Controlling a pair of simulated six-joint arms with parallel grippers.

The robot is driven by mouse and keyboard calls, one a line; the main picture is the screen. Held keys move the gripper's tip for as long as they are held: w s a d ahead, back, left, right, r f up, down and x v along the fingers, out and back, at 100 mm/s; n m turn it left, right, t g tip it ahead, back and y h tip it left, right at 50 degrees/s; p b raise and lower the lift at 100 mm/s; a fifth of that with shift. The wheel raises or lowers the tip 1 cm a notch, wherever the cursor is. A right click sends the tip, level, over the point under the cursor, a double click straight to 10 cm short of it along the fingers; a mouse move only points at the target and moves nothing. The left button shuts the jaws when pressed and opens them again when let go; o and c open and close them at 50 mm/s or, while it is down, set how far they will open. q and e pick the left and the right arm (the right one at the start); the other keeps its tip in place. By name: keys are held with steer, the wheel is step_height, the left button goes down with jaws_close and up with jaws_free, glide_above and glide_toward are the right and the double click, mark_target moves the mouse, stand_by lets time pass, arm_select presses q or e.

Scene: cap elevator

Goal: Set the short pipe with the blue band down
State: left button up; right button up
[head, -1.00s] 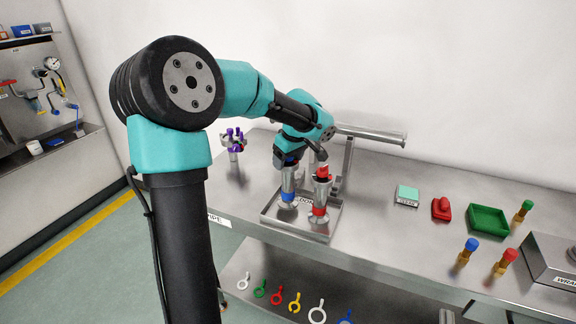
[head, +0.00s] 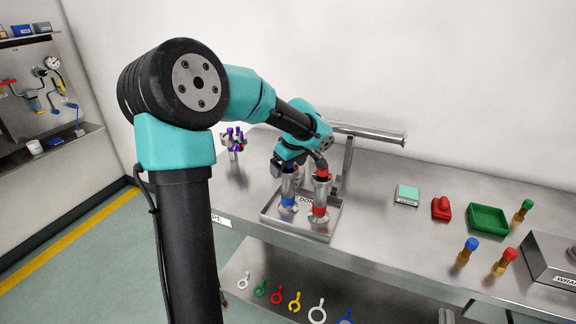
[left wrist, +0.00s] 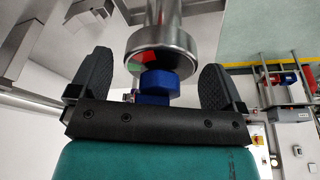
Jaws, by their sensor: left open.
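The short pipe with the blue band (head: 288,202) stands upright in a shallow metal tray (head: 270,222) on the bench. My left gripper (head: 285,167) is over its top end, with its fingers partly hidden by my arm. In the left wrist view my open left gripper (left wrist: 155,68) has one finger on each side of a metal pipe end (left wrist: 160,45) and a blue fitting (left wrist: 158,80), with gaps on both sides. A short pipe with a red band (head: 320,208) stands close to the right of the blue-banded one. My right gripper is not in view.
A metal rail on a post (head: 347,160) stands behind the tray. A purple-tipped holder (head: 234,142) is at the left. A teal block (head: 407,194), a red object (head: 441,208) and a green tray (head: 489,219) are at the right. Bare bench lies between.

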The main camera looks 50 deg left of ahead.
arm_select(q)
steer(key=v, duration=1.2)
steer(key=shift+r, duration=0.2)
steer(key=shift+f, duration=0.1)
stand_by(0.3)
